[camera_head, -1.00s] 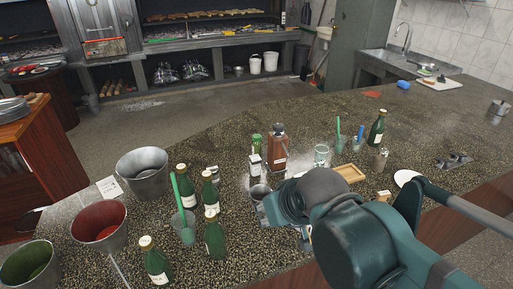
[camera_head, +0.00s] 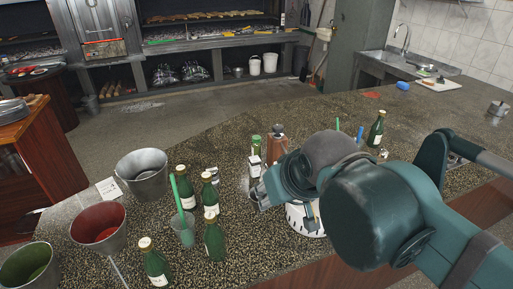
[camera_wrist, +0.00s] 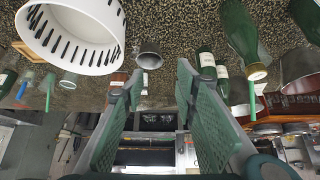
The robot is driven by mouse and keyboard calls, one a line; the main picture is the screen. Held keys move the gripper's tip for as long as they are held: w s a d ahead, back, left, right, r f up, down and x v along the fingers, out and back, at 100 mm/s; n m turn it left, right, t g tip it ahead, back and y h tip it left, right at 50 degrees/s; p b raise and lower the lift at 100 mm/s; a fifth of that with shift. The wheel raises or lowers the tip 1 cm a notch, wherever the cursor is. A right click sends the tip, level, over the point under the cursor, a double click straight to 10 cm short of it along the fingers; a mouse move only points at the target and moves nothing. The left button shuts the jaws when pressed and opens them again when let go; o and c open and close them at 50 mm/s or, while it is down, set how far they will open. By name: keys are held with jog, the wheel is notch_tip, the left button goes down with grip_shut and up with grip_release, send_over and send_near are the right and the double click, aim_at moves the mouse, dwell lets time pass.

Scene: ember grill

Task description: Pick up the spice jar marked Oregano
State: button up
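Small jars with pale labels stand near the middle of the counter in the head view: one labelled jar (camera_head: 255,166) and a green-topped one (camera_head: 256,144) behind it. Their lettering is too small to read, so I cannot tell which is Oregano. My gripper (camera_wrist: 160,68) is open in the wrist view, its two green ribbed fingers apart, with nothing held between them. A metal cup (camera_wrist: 149,58) shows beyond the fingertips. In the head view my arm hides most of my gripper, which is near the labelled jar.
A brown bottle (camera_head: 276,145) stands beside the jars. Green bottles (camera_head: 214,238), a tumbler with a green utensil (camera_head: 183,229) and metal buckets (camera_head: 143,174) stand left. A white slotted round object (camera_wrist: 70,30) is close to my gripper.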

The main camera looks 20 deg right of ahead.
notch_tip(320, 180, up, 4)
jog(key=n+t+h+p, duration=0.45)
jog(key=n+h, duration=0.25)
jog(key=n, duration=2.3)
send_over(255, 141)
jog(key=s+a, duration=0.3)
jog(key=s, duration=0.1)
jog(key=f, duration=1.4)
jog(key=shift+s+d+f, duration=0.1)
jog(key=shift+s+d, duration=0.1)
jog(key=shift+s, duration=0.15)
jog(key=shift+w, duration=0.1)
jog(key=shift+x, duration=1.25)
